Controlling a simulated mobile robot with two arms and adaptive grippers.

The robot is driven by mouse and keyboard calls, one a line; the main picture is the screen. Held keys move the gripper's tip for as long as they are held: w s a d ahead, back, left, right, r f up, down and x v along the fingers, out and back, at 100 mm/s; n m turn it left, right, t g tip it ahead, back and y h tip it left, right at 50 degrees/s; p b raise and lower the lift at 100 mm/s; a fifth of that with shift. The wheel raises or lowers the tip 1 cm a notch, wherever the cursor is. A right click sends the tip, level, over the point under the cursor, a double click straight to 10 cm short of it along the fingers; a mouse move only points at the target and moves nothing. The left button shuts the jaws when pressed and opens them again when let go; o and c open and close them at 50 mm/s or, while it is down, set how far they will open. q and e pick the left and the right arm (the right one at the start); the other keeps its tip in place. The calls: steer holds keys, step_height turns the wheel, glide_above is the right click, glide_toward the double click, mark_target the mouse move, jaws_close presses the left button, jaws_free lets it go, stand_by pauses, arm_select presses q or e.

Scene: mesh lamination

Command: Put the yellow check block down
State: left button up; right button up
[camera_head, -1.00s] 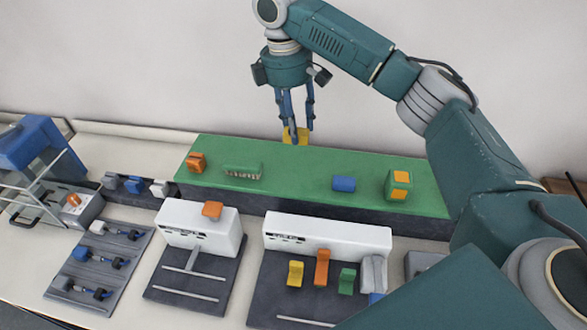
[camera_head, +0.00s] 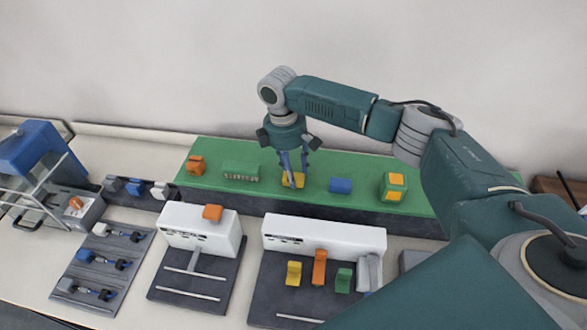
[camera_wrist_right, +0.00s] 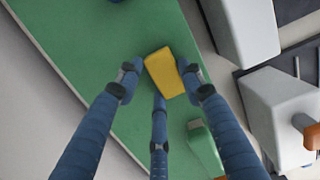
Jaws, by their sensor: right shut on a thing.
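The yellow check block (camera_head: 294,180) is between the fingers of my right gripper (camera_head: 292,182), at the green mat (camera_head: 270,193) between the green block and the blue block. The right wrist view shows the yellow block (camera_wrist_right: 164,73) at the fingertips of my right gripper (camera_wrist_right: 162,80), which is shut on it, with green surface around it. The block appears at or very near the mat; I cannot tell whether it touches. My left gripper is not in view.
On the mat are an orange block (camera_head: 196,165), a green block (camera_head: 241,170), a blue block (camera_head: 340,185) and a yellow-orange-green cube (camera_head: 393,186). White fixtures (camera_head: 325,236) with small blocks stand in front. A blue machine (camera_head: 38,150) is at far left.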

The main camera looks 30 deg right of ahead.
steer(key=o, duration=1.2)
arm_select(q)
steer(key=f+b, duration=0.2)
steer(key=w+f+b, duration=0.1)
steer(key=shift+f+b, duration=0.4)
arm_select(e)
steer(key=r, duration=0.8)
steer(key=a+r, duration=0.1)
steer(key=r, duration=0.3)
steer(key=shift+w+a, duration=0.1)
steer(key=shift+w, duration=0.3)
